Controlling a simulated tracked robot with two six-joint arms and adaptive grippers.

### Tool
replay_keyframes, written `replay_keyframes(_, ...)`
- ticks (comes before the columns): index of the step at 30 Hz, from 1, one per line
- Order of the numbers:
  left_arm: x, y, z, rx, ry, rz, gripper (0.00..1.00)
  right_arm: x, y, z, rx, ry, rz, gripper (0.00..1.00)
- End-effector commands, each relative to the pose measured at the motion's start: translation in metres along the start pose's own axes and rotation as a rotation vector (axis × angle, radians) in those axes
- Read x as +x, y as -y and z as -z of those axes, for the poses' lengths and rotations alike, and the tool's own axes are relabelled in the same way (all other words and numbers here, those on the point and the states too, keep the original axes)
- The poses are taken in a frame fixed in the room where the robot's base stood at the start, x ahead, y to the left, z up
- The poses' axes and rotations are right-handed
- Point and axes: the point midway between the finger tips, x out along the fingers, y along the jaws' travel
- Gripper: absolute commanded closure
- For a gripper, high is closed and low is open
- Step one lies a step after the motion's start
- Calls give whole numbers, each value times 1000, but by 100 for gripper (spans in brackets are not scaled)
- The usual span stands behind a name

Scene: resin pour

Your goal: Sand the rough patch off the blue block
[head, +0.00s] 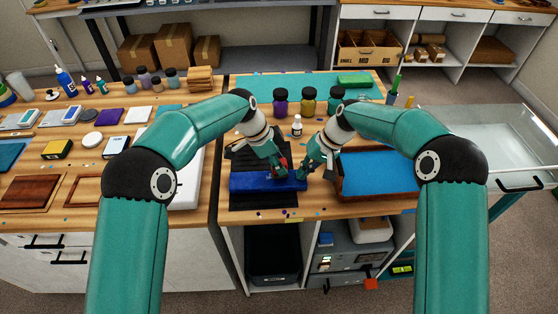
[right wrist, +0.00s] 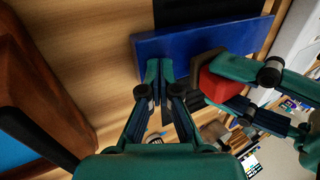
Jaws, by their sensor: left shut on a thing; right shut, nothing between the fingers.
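The blue block (head: 248,183) lies on a black mat (head: 262,202) near the front edge of the table. My left gripper (head: 282,167) is shut on a red sanding block, which shows in the right wrist view (right wrist: 222,82) with a dark face against or very close to the blue block. My right gripper (head: 303,173) is shut and empty at the blue block's right end; in the right wrist view its fingertips (right wrist: 160,68) overlap the block's edge, and I cannot tell whether they touch it. No rough patch can be made out; the grippers cover part of the block.
A wood-rimmed tray with a blue inside (head: 343,189) stands close on the right. Behind are a small white bottle (head: 297,127) and several dark-capped jars, including a purple one (head: 280,106). A white board (head: 186,190) lies to the left, beyond a gap between tables.

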Motion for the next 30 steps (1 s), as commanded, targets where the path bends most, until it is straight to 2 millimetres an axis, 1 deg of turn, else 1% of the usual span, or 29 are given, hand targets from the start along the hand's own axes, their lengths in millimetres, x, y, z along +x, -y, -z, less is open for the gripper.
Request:
replay_keyframes(18,12,0,-5,0,0,1,93,1,0,-1,0,4,0,100)
replay_keyframes(22,11,0,-6,0,0,1,93,1,0,-1,0,4,0,100)
replay_keyframes(26,8,1,-12,-1,0,1,93,1,0,-1,0,4,0,100)
replay_keyframes(30,3,3,-22,-3,0,1,93,1,0,-1,0,4,0,100)
